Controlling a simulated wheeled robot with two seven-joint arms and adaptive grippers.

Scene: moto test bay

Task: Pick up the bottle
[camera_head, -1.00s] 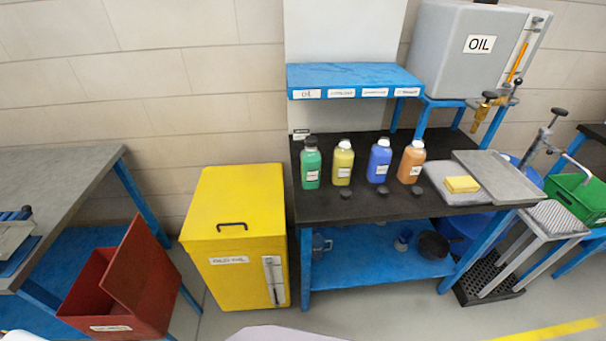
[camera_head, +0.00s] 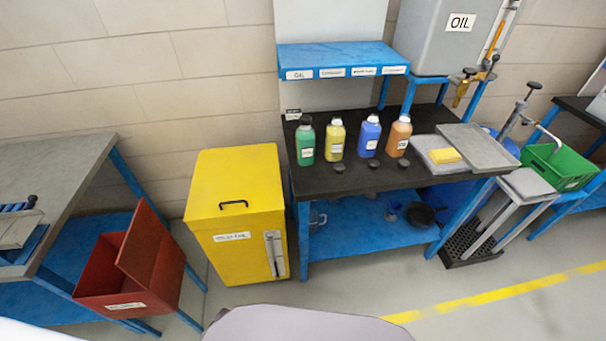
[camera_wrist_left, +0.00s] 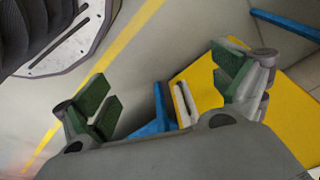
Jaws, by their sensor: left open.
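Several bottles stand upright in a row on the black-topped table (camera_head: 350,182) in the head view. No bottle shows in that view. My right gripper is not in view.
A yellow bin (camera_head: 238,195) stands left of the table, and a red open box (camera_head: 130,265) is further left. A blue shelf (camera_head: 345,58) overhangs the back of the table. A yellow sponge (camera_head: 445,155) and grey trays lie at the table's right. The floor in front is clear.

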